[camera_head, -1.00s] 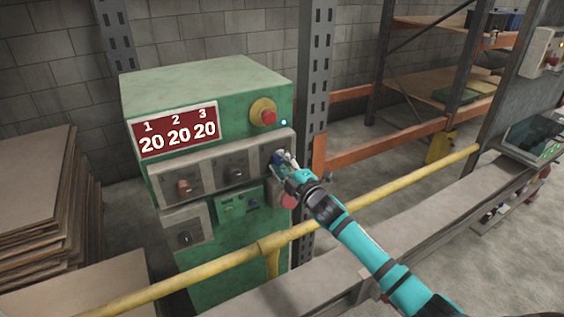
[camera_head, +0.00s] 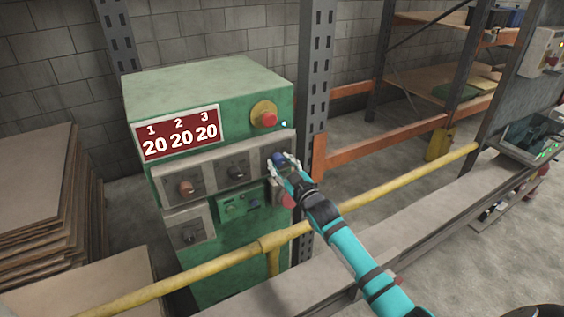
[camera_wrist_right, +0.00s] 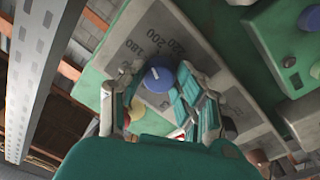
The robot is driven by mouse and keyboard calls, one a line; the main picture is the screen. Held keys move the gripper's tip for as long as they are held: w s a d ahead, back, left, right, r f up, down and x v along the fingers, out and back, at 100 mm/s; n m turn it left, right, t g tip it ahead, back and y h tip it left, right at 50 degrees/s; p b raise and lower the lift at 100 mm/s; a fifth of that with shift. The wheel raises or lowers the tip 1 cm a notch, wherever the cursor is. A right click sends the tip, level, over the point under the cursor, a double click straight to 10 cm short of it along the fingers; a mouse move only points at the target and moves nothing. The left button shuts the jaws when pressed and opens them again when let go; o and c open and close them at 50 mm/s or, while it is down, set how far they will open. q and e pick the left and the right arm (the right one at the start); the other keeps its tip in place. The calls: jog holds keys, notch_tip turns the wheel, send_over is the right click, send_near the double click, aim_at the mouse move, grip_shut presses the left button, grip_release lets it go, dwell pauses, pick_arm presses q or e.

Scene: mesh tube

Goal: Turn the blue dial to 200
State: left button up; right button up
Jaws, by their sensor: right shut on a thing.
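The blue dial (camera_head: 279,157) sits at the right end of the grey panel row (camera_head: 209,173) on the green machine (camera_head: 205,88). The fingers and hand hide part of the dial's surround. The red display (camera_head: 180,135) reads 20 under 1, 2 and 3. My left gripper is out of view.
A red emergency button (camera_head: 268,119) sits above the dial. Other knobs, one orange-red (camera_head: 187,188), are to the left. A yellow rail (camera_head: 365,198) crosses in front of the machine. A grey metal post (camera_head: 316,110) stands close on the right.

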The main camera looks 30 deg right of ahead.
jog(key=shift+f+m+p, duration=0.15)
jog(key=shift+m+p, duration=0.2)
jog(key=shift+m, duration=0.95)
jog(key=o, duration=1.1)
jog(key=shift+o, duration=0.2)
jog(key=shift+s, duration=0.15)
jog(key=s, duration=1.1)
jog(key=shift+s+f, duration=0.25)
jog(key=shift+s, duration=0.15)
jog(key=shift+a, duration=0.1)
